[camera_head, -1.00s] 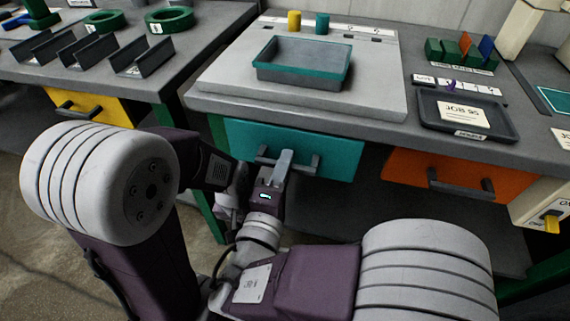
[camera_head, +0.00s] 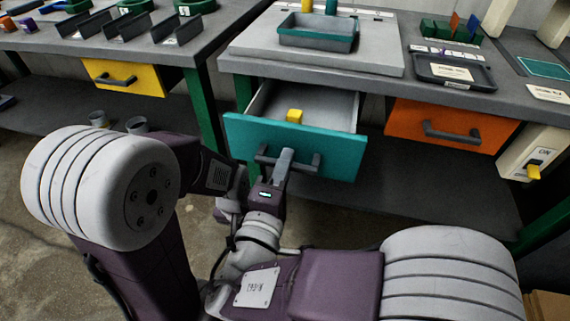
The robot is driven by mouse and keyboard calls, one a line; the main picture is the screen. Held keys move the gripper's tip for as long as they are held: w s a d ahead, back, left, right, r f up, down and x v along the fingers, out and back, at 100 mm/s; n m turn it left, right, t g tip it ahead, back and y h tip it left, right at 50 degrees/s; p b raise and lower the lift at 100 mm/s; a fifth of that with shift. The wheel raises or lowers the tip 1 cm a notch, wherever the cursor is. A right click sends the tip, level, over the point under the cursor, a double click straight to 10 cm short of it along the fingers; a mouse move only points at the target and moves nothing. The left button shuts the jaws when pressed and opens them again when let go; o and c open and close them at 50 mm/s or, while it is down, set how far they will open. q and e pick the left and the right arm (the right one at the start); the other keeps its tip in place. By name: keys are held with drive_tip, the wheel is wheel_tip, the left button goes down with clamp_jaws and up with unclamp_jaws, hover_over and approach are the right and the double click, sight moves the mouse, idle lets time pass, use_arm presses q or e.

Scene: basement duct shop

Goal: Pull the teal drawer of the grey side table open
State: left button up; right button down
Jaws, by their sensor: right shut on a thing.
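The teal drawer (camera_head: 230,133) of the grey table (camera_head: 232,66) stands pulled out, with its pale inside showing. A small yellow block (camera_head: 294,116) lies inside it. The drawer's dark bar handle (camera_head: 314,166) is on the front face. My right gripper (camera_head: 284,160) is shut on the middle of this handle, its grey fingers around the bar. My left arm comes in from the left, and I cannot make out its gripper.
An orange drawer (camera_head: 405,125) to the right and a yellow drawer (camera_head: 140,79) on the left bench are closed. A teal-rimmed tray (camera_head: 317,38) sits on the tabletop. A box with a yellow switch (camera_head: 533,172) hangs at the right. Open floor lies in front.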

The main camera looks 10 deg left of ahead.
drive_tip(key=c, duration=1.4)
unclamp_jaws()
drive_tip(key=shift+c, duration=0.2)
drive_tip(key=s+p, duration=0.3)
drive_tip(key=s, duration=0.6)
drive_tip(key=shift+a, duration=0.15)
drive_tip(key=shift+a, duration=0.1)
